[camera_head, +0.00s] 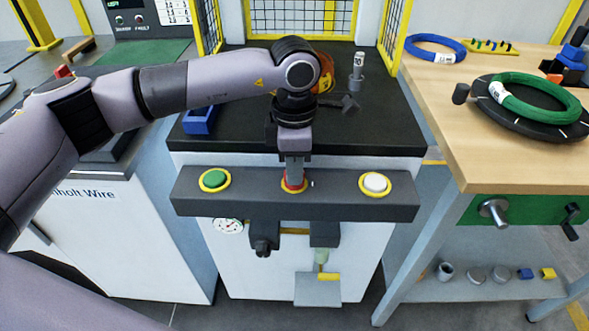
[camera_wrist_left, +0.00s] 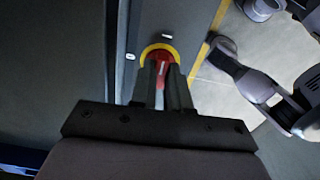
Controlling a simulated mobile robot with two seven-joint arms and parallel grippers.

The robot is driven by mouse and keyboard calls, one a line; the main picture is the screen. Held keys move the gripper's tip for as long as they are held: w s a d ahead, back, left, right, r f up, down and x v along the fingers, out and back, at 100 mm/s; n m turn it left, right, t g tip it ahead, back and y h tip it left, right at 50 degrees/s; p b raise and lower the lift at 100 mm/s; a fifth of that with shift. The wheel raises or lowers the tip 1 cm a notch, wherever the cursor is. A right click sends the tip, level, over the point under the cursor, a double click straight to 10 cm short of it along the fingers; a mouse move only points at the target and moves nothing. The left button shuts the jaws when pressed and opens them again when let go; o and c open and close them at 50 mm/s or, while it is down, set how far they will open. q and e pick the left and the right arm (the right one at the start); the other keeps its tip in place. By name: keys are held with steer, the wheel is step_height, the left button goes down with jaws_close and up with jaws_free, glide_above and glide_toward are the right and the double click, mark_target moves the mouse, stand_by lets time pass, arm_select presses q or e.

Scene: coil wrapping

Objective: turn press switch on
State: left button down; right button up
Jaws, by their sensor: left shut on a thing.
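A dark press panel (camera_head: 335,200) spans the front of the press, with a green button (camera_head: 214,179) at its left and a white button (camera_head: 375,182) at its right. Between them is a red switch (camera_head: 294,186) in a yellow ring, mostly covered by my left gripper (camera_head: 293,178). In the left wrist view, the red switch (camera_wrist_left: 161,62) sits between the fingertips of my left gripper (camera_wrist_left: 163,75), which is shut on it. The yellow ring shows around it. I cannot make out my right gripper in either view.
Behind the panel is a black press top (camera_head: 350,130) with yellow-framed mesh guards (camera_head: 301,18) and a blue block (camera_head: 200,119). A wooden table (camera_head: 440,100) at right carries a blue coil (camera_head: 436,48) and a green coil (camera_head: 535,100). Dark fittings (camera_head: 263,245) hang below the panel.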

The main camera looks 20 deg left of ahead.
arm_select(q)
steer(key=shift+m, duration=0.4)
steer(key=c, duration=1.1)
jaws_free()
steer(key=shift+r, duration=0.15)
step_height(320, 180, up, 7)
